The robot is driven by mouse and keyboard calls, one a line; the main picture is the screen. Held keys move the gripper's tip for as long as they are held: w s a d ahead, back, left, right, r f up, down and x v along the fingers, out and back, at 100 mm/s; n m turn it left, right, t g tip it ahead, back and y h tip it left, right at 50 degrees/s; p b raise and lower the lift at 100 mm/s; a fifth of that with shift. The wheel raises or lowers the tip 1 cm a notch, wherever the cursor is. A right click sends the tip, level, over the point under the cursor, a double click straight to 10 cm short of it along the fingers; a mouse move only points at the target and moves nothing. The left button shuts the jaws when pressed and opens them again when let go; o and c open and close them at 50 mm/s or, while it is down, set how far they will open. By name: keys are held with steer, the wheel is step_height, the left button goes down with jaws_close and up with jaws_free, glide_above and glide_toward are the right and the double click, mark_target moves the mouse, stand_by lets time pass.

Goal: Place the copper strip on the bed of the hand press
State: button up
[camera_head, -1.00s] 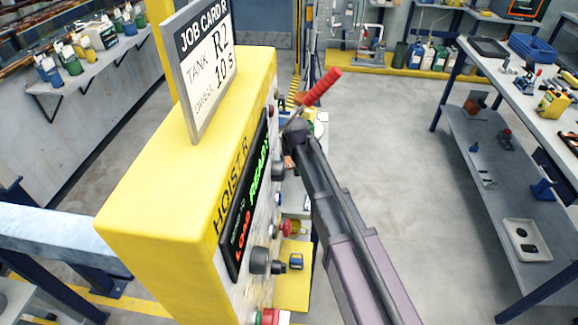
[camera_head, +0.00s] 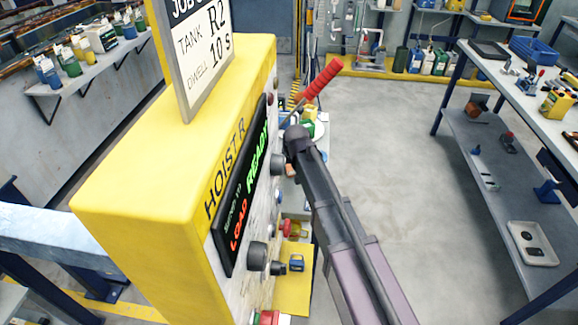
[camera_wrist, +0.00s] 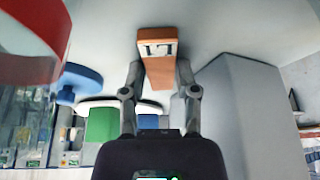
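The copper strip (camera_wrist: 160,72), an orange-brown bar with a pale marked label, is between the two fingers of my gripper (camera_wrist: 160,78) in the wrist view. The fingers touch its sides, and its broad end extends beyond the fingertips. In the head view a small copper-coloured end (camera_head: 291,169) shows below my dark wrist, beside the console; the fingers are mostly hidden there. A red-gripped lever (camera_head: 322,79) rises behind my wrist and may belong to the hand press. I cannot make out the press bed.
The yellow hoist console (camera_head: 150,185) with its job card (camera_head: 207,65) stands close at left of my arm, its knobs facing the arm. A workbench with tools (camera_head: 520,75) and a lower shelf (camera_head: 500,165) is at right. Open floor (camera_head: 390,150) lies between.

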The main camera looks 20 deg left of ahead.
steer(key=o, duration=0.5)
steer(key=shift+c, duration=0.2)
steer(key=shift+r, duration=0.15)
steer(key=shift+s+r+p, duration=0.15)
steer(key=shift+r+p, duration=0.25)
steer(key=shift+p, duration=0.2)
steer(key=p+v, duration=0.6)
steer(key=shift+d+r, duration=0.15)
steer(key=shift+r, duration=0.15)
steer(key=shift+o, duration=0.4)
steer(key=shift+s, duration=0.1)
steer(key=shift+s+d+f, duration=0.1)
steer(key=shift+s+d, duration=0.2)
steer(key=shift+d, duration=0.05)
